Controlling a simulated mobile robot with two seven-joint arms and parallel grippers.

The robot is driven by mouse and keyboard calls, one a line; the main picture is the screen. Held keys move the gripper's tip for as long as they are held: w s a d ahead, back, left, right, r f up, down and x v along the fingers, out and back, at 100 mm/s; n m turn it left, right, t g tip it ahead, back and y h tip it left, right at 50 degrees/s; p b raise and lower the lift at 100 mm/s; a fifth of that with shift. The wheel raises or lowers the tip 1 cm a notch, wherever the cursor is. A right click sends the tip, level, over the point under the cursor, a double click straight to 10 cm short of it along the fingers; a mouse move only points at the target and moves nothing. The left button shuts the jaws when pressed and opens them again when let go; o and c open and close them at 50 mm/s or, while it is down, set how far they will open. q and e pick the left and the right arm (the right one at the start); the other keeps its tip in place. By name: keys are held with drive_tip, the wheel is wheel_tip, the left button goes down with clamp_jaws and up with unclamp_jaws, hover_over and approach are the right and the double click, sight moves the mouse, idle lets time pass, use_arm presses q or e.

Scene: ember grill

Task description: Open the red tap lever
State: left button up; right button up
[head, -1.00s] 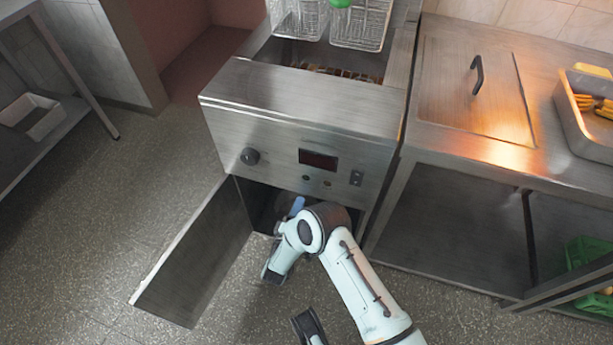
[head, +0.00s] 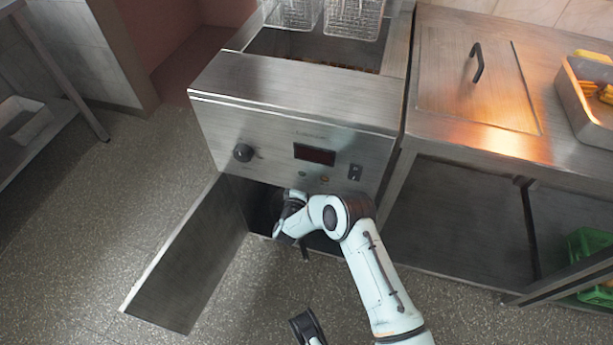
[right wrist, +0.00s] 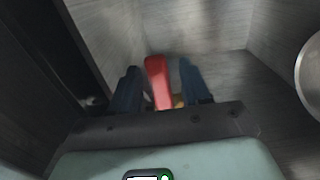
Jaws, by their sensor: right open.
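The red tap lever (right wrist: 158,80) shows in the right wrist view, standing between the two dark fingers of my right gripper (right wrist: 160,88). The gripper is open, with a finger on each side of the lever; I cannot tell whether either finger touches it. A bit of yellowish metal (right wrist: 178,101) shows at the lever's lower end, mostly hidden by the gripper. In the head view my right arm reaches into the open cabinet (head: 262,205) under the fryer, so the fingers and lever are hidden there.
The cabinet door (head: 185,262) stands open to the left. The fryer's front panel (head: 290,140) overhangs the opening. Metal cabinet walls (right wrist: 205,28) are close around the gripper, and a round metal part (right wrist: 312,75) is at its right. The floor in front is clear.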

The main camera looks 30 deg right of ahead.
clamp_jaws()
drive_tip(key=shift+f, duration=0.1)
use_arm(q)
drive_tip(key=shift+g, duration=0.8)
drive_tip(key=shift+s+a+f+b, duration=0.1)
drive_tip(key=shift+s+f+b, duration=0.25)
drive_tip(key=shift+s, duration=0.35)
drive_tip(key=shift+s+a+f+b, duration=0.1)
drive_tip(key=shift+s+f+b, duration=0.3)
drive_tip(key=shift+s, duration=0.25)
drive_tip(key=shift+s+f+b, duration=0.3)
drive_tip(key=shift+s+f, duration=0.05)
drive_tip(key=shift+s, duration=0.35)
use_arm(e)
drive_tip(key=shift+w+a+f+m, duration=0.2)
drive_tip(key=shift+f+m, duration=0.5)
drive_tip(key=shift+m, duration=0.45)
drive_tip(key=shift+w+a+f+m, duration=0.15)
drive_tip(key=shift+f+m, duration=0.55)
drive_tip(key=shift+m, duration=0.5)
drive_tip(key=shift+w+a+f+m, duration=0.2)
drive_tip(key=shift+f+m, duration=0.5)
drive_tip(key=shift+m, duration=0.45)
unclamp_jaws()
